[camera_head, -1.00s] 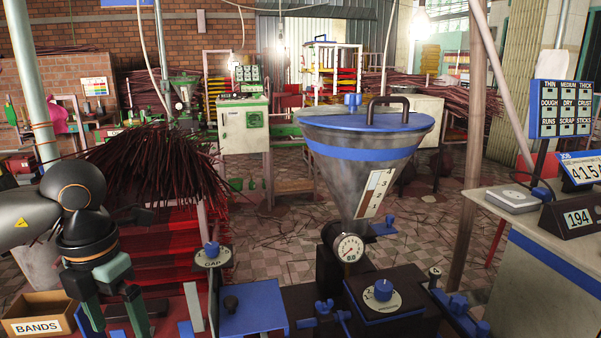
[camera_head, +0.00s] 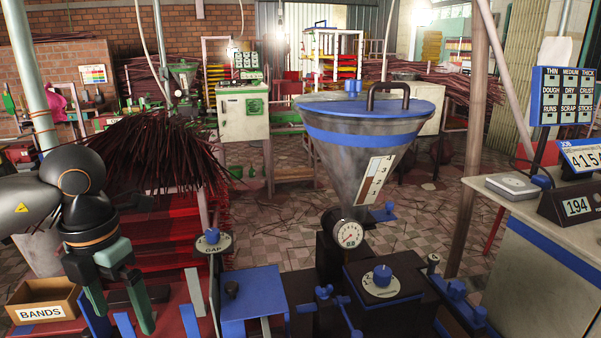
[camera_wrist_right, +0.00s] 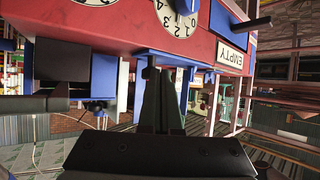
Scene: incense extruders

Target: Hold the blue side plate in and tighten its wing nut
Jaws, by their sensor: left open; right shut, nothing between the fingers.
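My right gripper is outside the head view. In the right wrist view, its dark green fingers (camera_wrist_right: 162,100) are shut and empty below a red panel with blue parts (camera_wrist_right: 160,62); contact is unclear.
A grey hopper (camera_head: 362,150) with a blue lid rises behind the block, a gauge (camera_head: 347,234) at its base. A GAP post (camera_head: 213,245) stands left of the blue plate. A BANDS box (camera_head: 42,303) lies near my left gripper. A workbench (camera_head: 540,265) stands at right.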

